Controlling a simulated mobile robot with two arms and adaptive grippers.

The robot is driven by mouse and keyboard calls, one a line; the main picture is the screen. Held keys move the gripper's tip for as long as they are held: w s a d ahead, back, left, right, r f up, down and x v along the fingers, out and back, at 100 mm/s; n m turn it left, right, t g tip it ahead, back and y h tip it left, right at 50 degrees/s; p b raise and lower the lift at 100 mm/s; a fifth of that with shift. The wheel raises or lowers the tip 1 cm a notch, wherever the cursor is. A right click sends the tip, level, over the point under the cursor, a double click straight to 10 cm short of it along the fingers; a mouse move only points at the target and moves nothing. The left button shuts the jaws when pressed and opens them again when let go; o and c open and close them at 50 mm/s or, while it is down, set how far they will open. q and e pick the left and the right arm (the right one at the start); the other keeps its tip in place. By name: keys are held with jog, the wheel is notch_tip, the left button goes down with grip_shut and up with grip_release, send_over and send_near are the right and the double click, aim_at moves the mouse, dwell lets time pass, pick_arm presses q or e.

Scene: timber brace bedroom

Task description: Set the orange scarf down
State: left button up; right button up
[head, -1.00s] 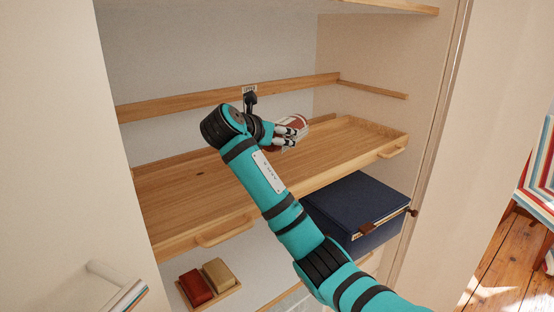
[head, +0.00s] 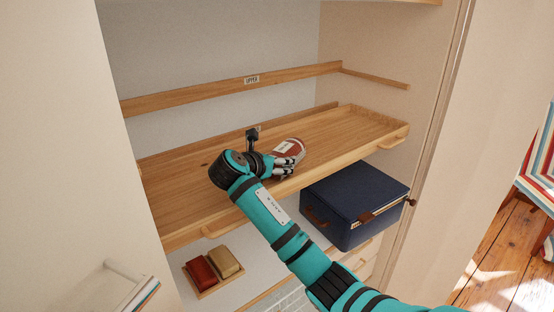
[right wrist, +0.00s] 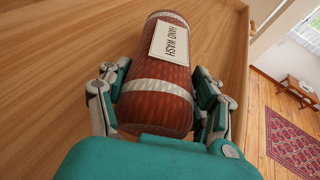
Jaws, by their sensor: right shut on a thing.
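The scarf (head: 288,147) is a tight roll, rust-red with pale bands and a white "HAND WASH" label; it also shows in the right wrist view (right wrist: 160,85). My right gripper (head: 290,166) is shut on the roll, with fingers on both sides of its near end in the wrist view (right wrist: 162,100). The roll is low over the wooden tray shelf (head: 215,185), right of its middle. I cannot tell whether its underside touches the wood. My left gripper is not in view.
The tray shelf has a raised rim and front handles; its left part and right end are clear. An "UPPER" label (head: 251,79) is on the back rail. Below are a blue box (head: 352,205) and red and tan blocks (head: 213,266). A patterned rug (right wrist: 292,137) lies on the floor.

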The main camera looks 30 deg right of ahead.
jog(key=shift+f, duration=0.1)
jog(key=o, duration=1.3)
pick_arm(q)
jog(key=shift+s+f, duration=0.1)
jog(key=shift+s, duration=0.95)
pick_arm(e)
jog(key=shift+a, duration=0.2)
jog(key=b+v, duration=0.4)
jog(key=v, duration=0.6)
jog(key=shift+s+a+b, duration=0.2)
jog(key=shift+a+b, duration=0.1)
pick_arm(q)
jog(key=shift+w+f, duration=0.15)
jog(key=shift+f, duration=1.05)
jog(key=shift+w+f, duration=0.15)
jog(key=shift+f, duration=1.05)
pick_arm(e)
jog(key=shift+s+a+r, duration=0.3)
jog(key=shift+a+r, duration=0.05)
jog(key=shift+r, duration=0.1)
